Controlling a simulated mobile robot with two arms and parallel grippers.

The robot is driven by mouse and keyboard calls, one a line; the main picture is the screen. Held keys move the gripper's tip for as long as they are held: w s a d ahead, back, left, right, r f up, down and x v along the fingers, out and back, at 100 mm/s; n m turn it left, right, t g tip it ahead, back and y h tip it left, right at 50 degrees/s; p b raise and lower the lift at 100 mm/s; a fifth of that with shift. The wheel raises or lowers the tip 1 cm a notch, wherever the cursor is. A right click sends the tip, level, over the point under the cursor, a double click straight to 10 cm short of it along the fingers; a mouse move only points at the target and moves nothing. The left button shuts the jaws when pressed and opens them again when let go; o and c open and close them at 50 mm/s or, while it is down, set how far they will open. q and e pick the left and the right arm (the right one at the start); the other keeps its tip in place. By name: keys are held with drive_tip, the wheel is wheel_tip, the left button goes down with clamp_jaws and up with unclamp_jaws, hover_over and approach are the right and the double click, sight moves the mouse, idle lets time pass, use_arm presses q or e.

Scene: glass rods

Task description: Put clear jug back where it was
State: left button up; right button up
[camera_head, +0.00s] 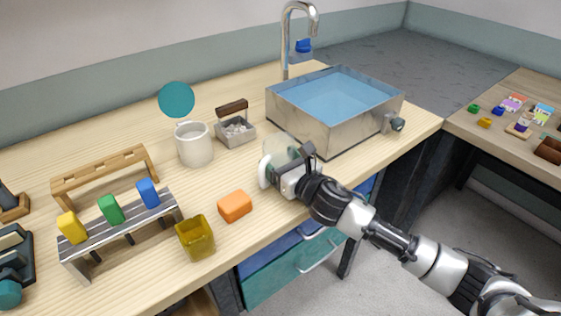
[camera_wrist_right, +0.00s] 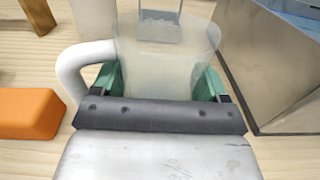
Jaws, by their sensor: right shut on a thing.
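The clear jug (camera_wrist_right: 165,60) is a translucent vessel with a white handle at its left in the right wrist view. In the head view the jug (camera_head: 281,147) stands upright in front of the sink's left corner, partly hidden by my right gripper. My right gripper (camera_head: 290,172) is shut on the jug, with its green-padded fingers (camera_wrist_right: 162,82) on both sides of it. I cannot tell whether the jug's base touches the counter. My left gripper is not in view.
The metal sink (camera_head: 325,105) is close on the jug's right. An orange block (camera_head: 235,206) lies to the front left. A white mug (camera_head: 195,147) and a grey box (camera_head: 236,134) stand behind left. A yellow cup (camera_head: 195,239) is near the front edge. Bare counter lies left of the jug.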

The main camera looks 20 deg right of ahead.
drive_tip(key=o, duration=0.6)
drive_tip(key=shift+f, duration=0.1)
drive_tip(key=o, duration=0.4)
drive_tip(key=shift+o, duration=0.2)
drive_tip(key=shift+r, duration=0.25)
drive_tip(key=b+v, duration=0.1)
drive_tip(key=v, duration=0.9)
drive_tip(key=shift+s+d, duration=0.1)
drive_tip(key=shift+s, duration=0.2)
drive_tip(key=shift+s+d, duration=0.25)
drive_tip(key=shift+s, duration=0.4)
